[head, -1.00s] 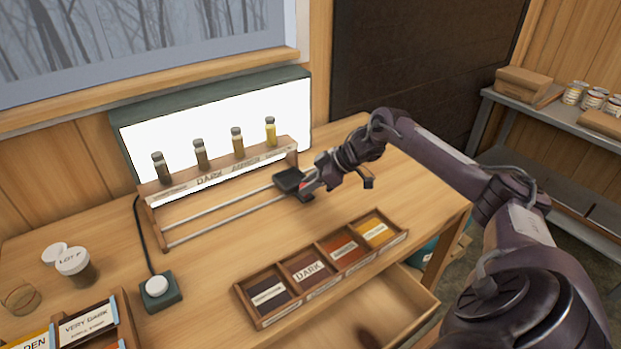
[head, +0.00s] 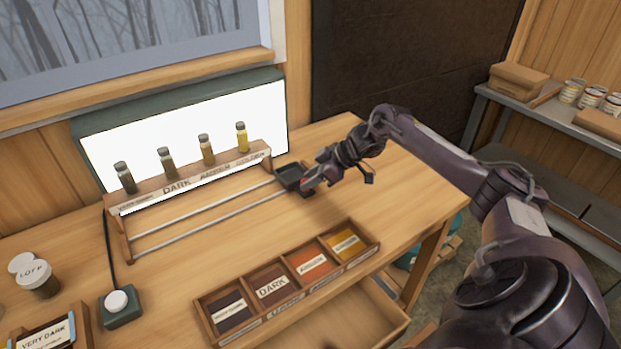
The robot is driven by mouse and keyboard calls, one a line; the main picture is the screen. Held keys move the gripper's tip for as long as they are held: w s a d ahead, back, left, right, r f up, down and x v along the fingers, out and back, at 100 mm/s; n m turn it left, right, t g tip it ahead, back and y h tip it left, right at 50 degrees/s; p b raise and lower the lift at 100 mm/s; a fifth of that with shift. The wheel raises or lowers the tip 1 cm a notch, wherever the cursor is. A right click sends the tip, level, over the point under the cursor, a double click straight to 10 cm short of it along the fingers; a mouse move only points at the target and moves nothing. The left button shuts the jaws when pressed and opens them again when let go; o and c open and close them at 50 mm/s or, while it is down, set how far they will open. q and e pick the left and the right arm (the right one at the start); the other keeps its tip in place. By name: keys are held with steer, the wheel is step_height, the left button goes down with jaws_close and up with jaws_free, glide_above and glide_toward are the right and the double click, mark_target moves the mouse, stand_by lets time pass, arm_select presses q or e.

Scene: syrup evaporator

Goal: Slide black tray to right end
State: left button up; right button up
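The small black tray (head: 289,174) sits at the right end of the two pale rails (head: 210,222), in front of the wooden vial rack (head: 190,183). My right gripper (head: 309,183) is at the tray's right side, its tip at or touching the tray edge. The wrist hides the finger gap, so I cannot tell whether the fingers are closed on the tray. The far right ends of the rails are hidden by the tray and gripper. My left gripper is not in view.
Several capped vials (head: 166,163) stand in the rack before a lit white panel (head: 110,145). A labelled sample box (head: 290,285) lies in front, above an open drawer (head: 350,325). A button box (head: 120,307) and jars are at left. Table right of the gripper is clear.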

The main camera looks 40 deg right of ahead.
steer(key=o, duration=0.4)
steer(key=shift+d, duration=0.25)
steer(key=shift+c, duration=0.2)
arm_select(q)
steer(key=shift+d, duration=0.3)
arm_select(e)
steer(key=shift+s, duration=0.1)
arm_select(q)
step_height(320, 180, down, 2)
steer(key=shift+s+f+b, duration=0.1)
steer(key=shift+b, duration=0.95)
arm_select(e)
steer(key=v, duration=0.7)
steer(key=shift+s+d+r, duration=0.15)
steer(key=shift+r, duration=0.15)
